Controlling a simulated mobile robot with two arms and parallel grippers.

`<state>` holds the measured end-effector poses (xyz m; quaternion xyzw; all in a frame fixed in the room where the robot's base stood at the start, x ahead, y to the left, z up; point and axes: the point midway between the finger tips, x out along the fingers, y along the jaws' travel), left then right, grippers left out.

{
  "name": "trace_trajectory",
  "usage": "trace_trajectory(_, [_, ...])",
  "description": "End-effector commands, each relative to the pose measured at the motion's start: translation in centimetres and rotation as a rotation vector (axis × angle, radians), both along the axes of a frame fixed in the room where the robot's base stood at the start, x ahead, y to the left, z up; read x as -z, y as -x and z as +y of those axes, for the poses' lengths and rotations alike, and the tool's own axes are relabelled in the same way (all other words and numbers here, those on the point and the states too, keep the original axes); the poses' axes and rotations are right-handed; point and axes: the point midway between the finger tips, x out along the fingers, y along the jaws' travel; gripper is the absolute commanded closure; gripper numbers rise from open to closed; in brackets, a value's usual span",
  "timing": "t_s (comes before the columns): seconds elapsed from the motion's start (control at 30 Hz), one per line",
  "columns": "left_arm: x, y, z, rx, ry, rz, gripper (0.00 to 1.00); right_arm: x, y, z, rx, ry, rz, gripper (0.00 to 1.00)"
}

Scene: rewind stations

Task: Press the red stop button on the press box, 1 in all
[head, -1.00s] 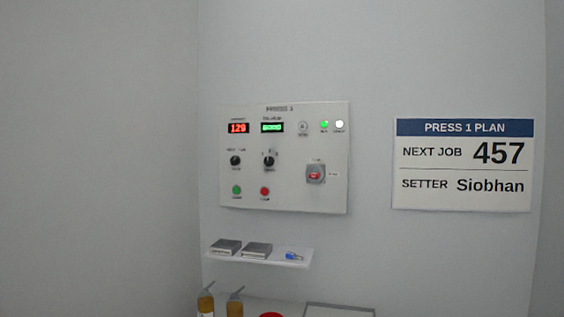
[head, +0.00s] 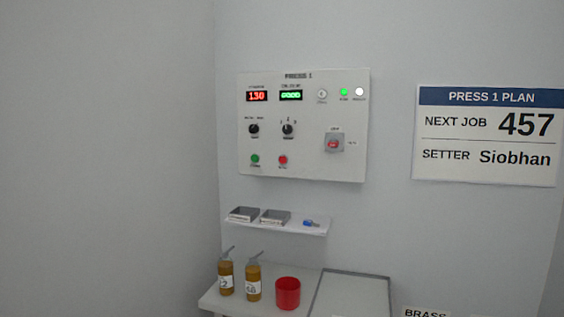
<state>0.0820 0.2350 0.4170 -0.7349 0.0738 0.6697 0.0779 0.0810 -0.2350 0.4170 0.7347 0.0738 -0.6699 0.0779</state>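The press box (head: 305,170) is a white panel on the grey wall, a little right of the middle in the head view. The red stop button (head: 283,160) is at its lower middle, right of a green button (head: 255,160). Above them are two black knobs (head: 288,130), a red display (head: 257,96) reading 130 and a green display (head: 291,95). A red switch (head: 333,144) on a grey plate is at the right. A green lamp (head: 344,92) and a white lamp (head: 359,92) show at the top right. Neither gripper is in view.
A small shelf (head: 280,226) below the box holds two grey trays and a blue item. A bench below bears two brown pump bottles (head: 253,282), a red cup (head: 288,293) and a grey-edged tray (head: 350,274). A plan sign (head: 487,136) hangs at the right.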

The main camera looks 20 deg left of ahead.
Motion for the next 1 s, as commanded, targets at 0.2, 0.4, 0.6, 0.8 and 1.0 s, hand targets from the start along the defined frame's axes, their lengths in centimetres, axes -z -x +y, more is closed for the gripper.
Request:
trace_trajectory(0.2, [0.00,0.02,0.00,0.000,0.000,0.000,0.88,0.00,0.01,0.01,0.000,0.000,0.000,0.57])
trace_trajectory(0.4, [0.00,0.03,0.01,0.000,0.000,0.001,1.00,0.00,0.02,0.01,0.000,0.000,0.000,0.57])
trace_trajectory(0.6, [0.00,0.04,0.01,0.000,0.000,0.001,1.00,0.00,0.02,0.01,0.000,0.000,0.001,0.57])
trace_trajectory(0.8, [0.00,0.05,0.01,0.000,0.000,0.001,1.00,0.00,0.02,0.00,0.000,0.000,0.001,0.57])
trace_trajectory(1.0, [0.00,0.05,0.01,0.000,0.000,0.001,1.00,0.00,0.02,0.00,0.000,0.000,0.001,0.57])
